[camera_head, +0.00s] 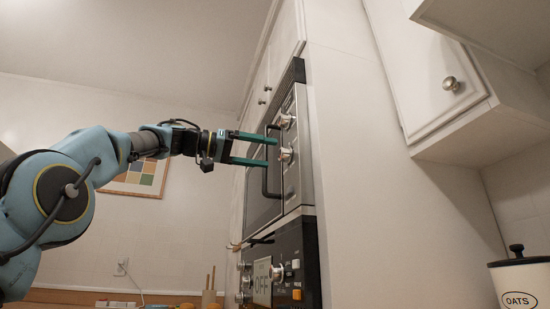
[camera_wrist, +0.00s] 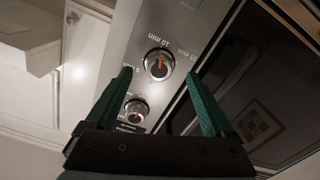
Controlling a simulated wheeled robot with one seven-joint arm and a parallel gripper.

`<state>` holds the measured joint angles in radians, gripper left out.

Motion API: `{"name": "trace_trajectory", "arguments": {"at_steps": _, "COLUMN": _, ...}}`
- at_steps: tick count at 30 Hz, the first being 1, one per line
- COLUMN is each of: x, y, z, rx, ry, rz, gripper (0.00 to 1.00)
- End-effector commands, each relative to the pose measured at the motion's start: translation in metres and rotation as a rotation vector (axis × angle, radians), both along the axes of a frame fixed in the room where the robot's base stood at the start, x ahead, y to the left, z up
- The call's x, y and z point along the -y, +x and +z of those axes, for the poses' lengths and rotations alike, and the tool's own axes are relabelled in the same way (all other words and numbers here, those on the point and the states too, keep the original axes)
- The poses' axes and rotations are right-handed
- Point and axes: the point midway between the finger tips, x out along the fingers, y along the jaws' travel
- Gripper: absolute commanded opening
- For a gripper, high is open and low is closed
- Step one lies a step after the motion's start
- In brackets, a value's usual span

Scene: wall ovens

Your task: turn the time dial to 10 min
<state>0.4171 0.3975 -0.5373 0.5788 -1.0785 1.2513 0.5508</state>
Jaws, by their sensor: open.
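The time dial (camera_wrist: 157,64) is a round metal knob with an orange mark on its face. Upside-down minute labels surround it, with "10 min" above it in the wrist view. The exact setting is hard to tell. In the head view it is the lower knob (camera_head: 285,154) on the upper oven's side panel. My gripper (camera_head: 272,152) is open, its two green fingers pointing at this dial. In the wrist view the fingertips (camera_wrist: 160,75) frame the dial on either side; contact is not clear.
A second knob (camera_head: 286,120) sits above the dial; it shows lower in the wrist view (camera_wrist: 135,110). The dark door handle (camera_head: 268,185) stands out close to my fingers. A lower oven panel (camera_head: 285,265) has several knobs. A white cabinet (camera_head: 430,75) hangs at right.

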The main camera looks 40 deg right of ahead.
Motion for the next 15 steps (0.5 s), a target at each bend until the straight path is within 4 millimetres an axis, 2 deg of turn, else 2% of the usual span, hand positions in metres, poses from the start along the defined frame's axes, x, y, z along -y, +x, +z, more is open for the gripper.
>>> {"name": "trace_trajectory", "arguments": {"at_steps": 1, "x": -0.011, "y": 0.005, "z": -0.002, "rx": 0.002, "ry": -0.001, "rz": 0.005, "gripper": 0.87}}
{"name": "trace_trajectory", "arguments": {"at_steps": 6, "x": -0.039, "y": 0.016, "z": -0.001, "rx": 0.002, "ry": -0.001, "rz": 0.003, "gripper": 0.87}}
{"name": "trace_trajectory", "arguments": {"at_steps": 10, "x": -0.053, "y": 0.021, "z": -0.001, "rx": 0.001, "ry": -0.001, "rz": 0.001, "gripper": 0.87}}
{"name": "trace_trajectory", "arguments": {"at_steps": 15, "x": -0.060, "y": 0.023, "z": 0.000, "rx": 0.000, "ry": 0.001, "rz": -0.001, "gripper": 0.87}}
